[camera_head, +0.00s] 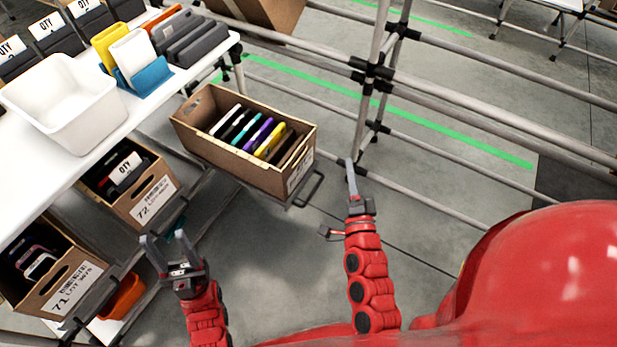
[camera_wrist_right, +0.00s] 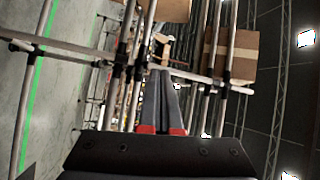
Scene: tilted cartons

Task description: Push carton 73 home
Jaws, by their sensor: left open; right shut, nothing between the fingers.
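A brown open carton (camera_head: 281,178) stands pulled out past its neighbours in the head view, holding several thin coloured items. Its front label is too small to read; it sits in line after cartons 71 and 72, so it seems to be carton 73. A dark handle (camera_head: 312,190) shows at its front. My right gripper (camera_head: 349,166) is shut and empty, pointing up to the right of the carton, apart from it; its closed fingers also show in the right wrist view (camera_wrist_right: 161,75). My left gripper (camera_head: 166,238) is open and empty, below and left of the carton, near carton 72.
Carton 72 (camera_head: 150,203) and carton 71 (camera_head: 65,284) sit on the lower rack at left. A white table (camera_head: 185,72) with a white bin (camera_head: 62,105) stands above them. Grey pipe racking (camera_head: 370,70) rises behind my right gripper. Floor (camera_head: 280,250) is clear between my arms.

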